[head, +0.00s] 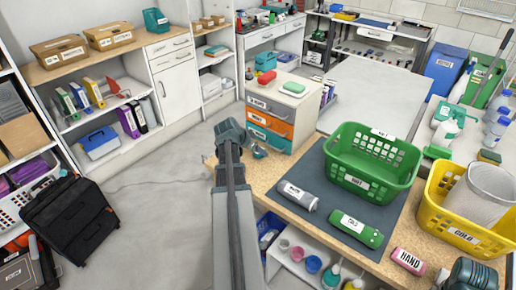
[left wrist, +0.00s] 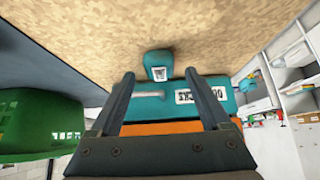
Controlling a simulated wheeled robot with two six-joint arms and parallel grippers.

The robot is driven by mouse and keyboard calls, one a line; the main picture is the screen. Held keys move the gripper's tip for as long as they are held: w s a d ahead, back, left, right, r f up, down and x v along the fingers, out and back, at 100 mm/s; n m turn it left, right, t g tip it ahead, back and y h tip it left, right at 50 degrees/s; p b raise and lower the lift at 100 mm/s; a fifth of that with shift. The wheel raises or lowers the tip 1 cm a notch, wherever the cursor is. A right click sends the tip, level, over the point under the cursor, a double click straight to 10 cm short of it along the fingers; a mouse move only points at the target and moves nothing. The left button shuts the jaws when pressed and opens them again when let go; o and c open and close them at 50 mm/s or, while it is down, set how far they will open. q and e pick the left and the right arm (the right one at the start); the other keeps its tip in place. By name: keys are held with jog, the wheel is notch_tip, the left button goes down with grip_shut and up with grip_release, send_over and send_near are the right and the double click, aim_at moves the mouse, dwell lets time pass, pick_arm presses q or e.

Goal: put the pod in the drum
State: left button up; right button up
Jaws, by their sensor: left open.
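My left gripper (left wrist: 158,84) is open and empty in the left wrist view. A small teal block with a pale label (left wrist: 157,57) shows beyond and between its fingertips, against the speckled tan worktop. I cannot tell for sure whether it is the pod. In the head view my left arm reaches to the worktop's far left corner, and its fingers are mostly hidden. No thing is clearly marked as the drum. A pale mesh cylinder (head: 484,197) stands in the yellow basket (head: 462,232) at the right.
A pink HAND item (head: 408,261) lies near the front edge. A drawer unit (head: 270,120) stands behind the corner. Open floor lies left.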

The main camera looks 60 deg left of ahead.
pick_arm(q)
jog(key=p+v, duration=0.6)
jog(key=v, duration=0.4)
jog(key=shift+p, duration=0.4)
jog(key=shift+w+d, duration=0.1)
jog(key=shift+d, duration=0.05)
